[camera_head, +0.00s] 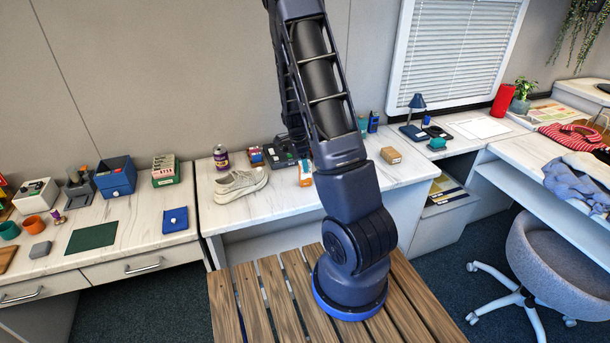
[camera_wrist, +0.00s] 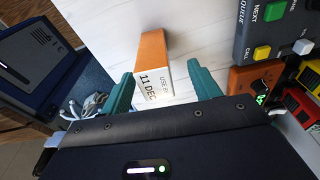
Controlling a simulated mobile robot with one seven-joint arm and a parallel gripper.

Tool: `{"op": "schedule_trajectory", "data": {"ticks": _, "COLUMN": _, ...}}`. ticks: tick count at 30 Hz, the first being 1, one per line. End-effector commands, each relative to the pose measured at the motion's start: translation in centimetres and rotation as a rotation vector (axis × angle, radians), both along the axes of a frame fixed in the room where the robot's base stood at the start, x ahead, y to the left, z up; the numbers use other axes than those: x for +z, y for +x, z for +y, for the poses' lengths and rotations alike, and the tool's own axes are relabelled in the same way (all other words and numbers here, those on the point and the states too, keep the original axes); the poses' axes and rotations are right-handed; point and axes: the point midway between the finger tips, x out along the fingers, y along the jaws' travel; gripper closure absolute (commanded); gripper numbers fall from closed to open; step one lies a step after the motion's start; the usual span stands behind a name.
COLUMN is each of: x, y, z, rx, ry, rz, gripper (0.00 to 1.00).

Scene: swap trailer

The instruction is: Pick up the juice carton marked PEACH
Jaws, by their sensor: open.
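A small carton (camera_wrist: 152,52) with an orange side and a white end printed "USE BY 11 DEC" is in the wrist view, on the white counter. No PEACH mark can be read. An orange-and-white carton (camera_head: 305,174) stands on the middle counter in the head view, just left of my arm. My gripper (camera_wrist: 162,74) shows two teal fingers, open, one on each side of the carton's near end. Neither finger is clearly touching it. In the head view my gripper is hidden behind my arm.
In the wrist view, a grey button box (camera_wrist: 277,32) and an orange device (camera_wrist: 256,82) lie close on the right. In the head view, a white shoe (camera_head: 240,185) and a purple can (camera_head: 221,157) are left, and a cardboard box (camera_head: 391,155) right. The counter's front is clear.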

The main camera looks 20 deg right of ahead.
Motion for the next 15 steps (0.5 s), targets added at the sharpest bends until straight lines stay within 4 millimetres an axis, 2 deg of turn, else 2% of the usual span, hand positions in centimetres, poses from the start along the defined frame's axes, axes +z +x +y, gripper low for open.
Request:
{"op": "schedule_trajectory", "data": {"ticks": 5, "x": -1.4, "y": -0.4, "z": -0.4, "rx": -0.001, "ry": 0.0, "rz": 0.003, "gripper": 0.38}}
{"op": "schedule_trajectory", "data": {"ticks": 12, "x": -4.4, "y": -0.8, "z": -1.0, "rx": 0.0, "ry": 0.0, "rz": 0.002, "gripper": 0.38}}
{"op": "schedule_trajectory", "data": {"ticks": 15, "x": -5.0, "y": -0.8, "z": -1.1, "rx": 0.0, "ry": 0.0, "rz": 0.001, "gripper": 0.38}}
